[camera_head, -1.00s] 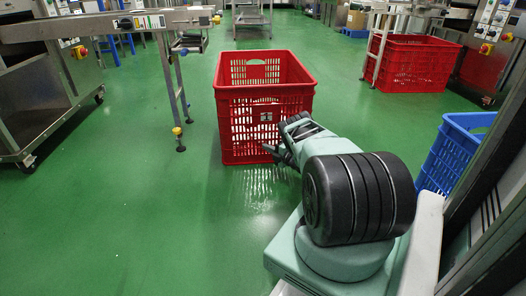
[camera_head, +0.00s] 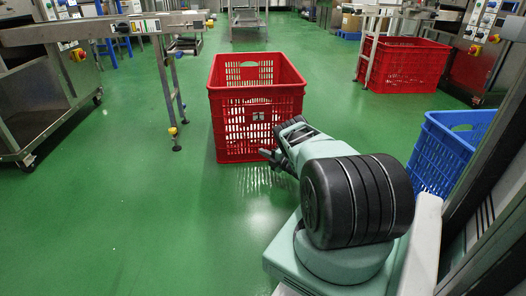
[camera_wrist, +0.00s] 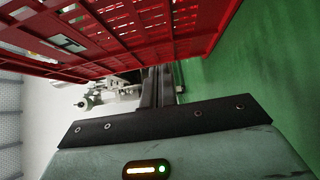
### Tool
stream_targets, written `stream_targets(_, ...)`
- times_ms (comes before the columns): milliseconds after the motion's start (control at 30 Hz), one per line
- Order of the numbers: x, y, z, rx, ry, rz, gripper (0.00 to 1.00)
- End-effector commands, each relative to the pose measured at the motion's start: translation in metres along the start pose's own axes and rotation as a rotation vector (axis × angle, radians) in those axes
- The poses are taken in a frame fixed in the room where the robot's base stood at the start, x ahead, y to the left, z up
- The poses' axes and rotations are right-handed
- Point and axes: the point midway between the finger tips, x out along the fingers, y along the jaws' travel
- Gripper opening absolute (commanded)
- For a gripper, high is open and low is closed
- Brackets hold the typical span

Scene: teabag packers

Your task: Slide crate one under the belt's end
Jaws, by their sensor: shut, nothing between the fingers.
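A red slatted crate (camera_head: 256,125) stands upright and empty on the green floor in the middle of the head view, right of the belt's support leg. The belt's end (camera_head: 190,20) is at upper left, higher than the crate and left of it. My gripper (camera_head: 266,154) is shut and empty, low at the crate's near wall, toward its right corner. In the wrist view the shut fingers (camera_wrist: 158,82) lie just by the crate's red wall (camera_wrist: 140,25). I cannot tell whether they touch it.
The belt's leg (camera_head: 169,95) stands close to the crate's left. A blue crate (camera_head: 449,150) is at right, and another red crate (camera_head: 405,68) stands farther back. A steel cart (camera_head: 40,110) is at left. Floor in front and at lower left is clear.

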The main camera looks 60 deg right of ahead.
Motion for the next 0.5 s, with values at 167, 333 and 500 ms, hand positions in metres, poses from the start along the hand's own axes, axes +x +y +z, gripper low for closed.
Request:
stream_targets(167,-0.026,0.004,0.001,0.001,-0.002,-0.003,0.0)
stream_targets(333,-0.054,0.004,0.0,0.002,-0.002,-0.003,0.0)
stream_targets(500,-0.074,0.002,0.001,0.0,-0.002,-0.002,0.0)
